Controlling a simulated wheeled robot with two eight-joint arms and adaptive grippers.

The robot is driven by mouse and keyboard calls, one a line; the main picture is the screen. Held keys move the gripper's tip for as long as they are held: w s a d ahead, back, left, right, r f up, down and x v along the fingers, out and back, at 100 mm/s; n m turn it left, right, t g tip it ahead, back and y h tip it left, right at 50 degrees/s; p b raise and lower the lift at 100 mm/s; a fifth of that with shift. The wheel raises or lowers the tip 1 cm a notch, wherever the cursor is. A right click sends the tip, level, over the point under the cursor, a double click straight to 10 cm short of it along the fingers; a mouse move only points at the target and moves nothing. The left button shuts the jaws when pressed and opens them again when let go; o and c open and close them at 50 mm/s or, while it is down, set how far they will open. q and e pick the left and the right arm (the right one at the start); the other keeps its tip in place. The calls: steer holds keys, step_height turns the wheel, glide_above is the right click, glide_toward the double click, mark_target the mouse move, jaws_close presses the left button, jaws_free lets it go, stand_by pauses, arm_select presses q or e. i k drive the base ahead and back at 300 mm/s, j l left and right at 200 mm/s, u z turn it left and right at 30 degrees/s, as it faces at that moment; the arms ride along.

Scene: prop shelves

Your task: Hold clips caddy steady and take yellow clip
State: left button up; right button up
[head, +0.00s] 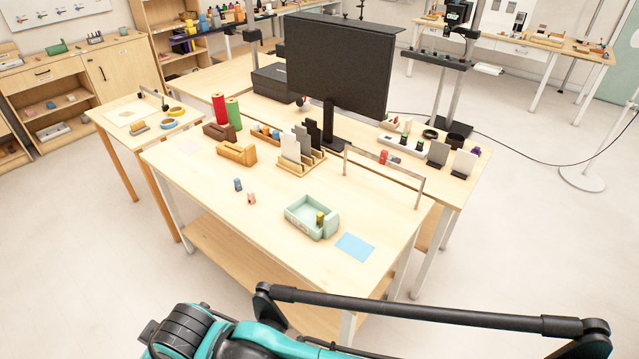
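The clips caddy appears to be the pale mint-green open tray (297,224) on the near part of the wooden table. A small yellow clip (320,217) stands inside it, toward its right side. A small blue clip-like piece (238,185) and a pink one (251,198) stand on the bare table to the left of the caddy. Neither of my grippers is in view. Only teal and black parts of my own body show along the bottom edge, apart from the caddy.
A light-blue sheet (355,246) lies right of the caddy. Behind are a wooden file rack (300,163), a tan wooden block (236,154), a low metal frame (384,166) and a black monitor (338,65). The table's front left is clear.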

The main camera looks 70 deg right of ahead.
mark_target(320, 217)
steer(key=i+z, duration=0.25)
steer(key=z, duration=0.2)
steer(key=i+z, duration=0.3)
steer(key=z, duration=0.2)
steer(key=i+j+z, duration=0.2)
steer(key=z, duration=0.25)
steer(key=i+j+z, duration=0.25)
steer(key=z, duration=0.25)
steer(key=i+z, duration=0.2)
steer(key=z, duration=0.3)
steer(key=i+j+z, duration=0.15)
steer(key=z, duration=0.3)
steer(key=i+j+z, duration=0.15)
steer(key=z, duration=0.35)
steer(key=i+j+z, duration=0.1)
steer(key=j+z, duration=0.15)
steer(key=z, duration=0.25)
